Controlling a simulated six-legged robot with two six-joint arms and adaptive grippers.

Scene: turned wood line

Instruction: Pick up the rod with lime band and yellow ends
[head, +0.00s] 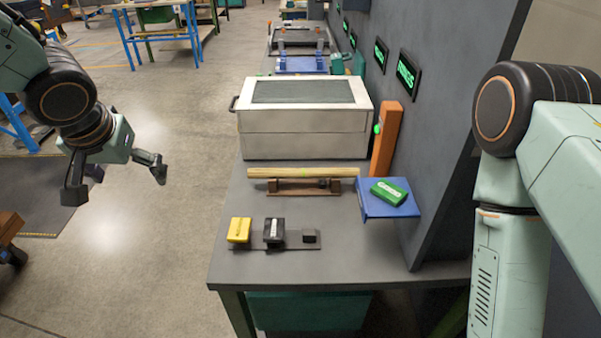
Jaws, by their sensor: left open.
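A long pale wood rod (325,172) lies level across a low brown wooden rack (300,189) on the grey bench. Its ends look yellowish; a lime band near its middle is small and hard to make out. My left gripper (115,181) is at the left of the head view, over the floor and left of the bench. It is open and empty, well apart from the rod. My right arm shows at the right edge, but its gripper is not in view.
A white case (305,141) stands just behind the rod. An orange post (386,140) and a blue stand (369,207) with a green box (388,192) are to the right. A yellow block (239,230) and a black block (274,231) sit in front.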

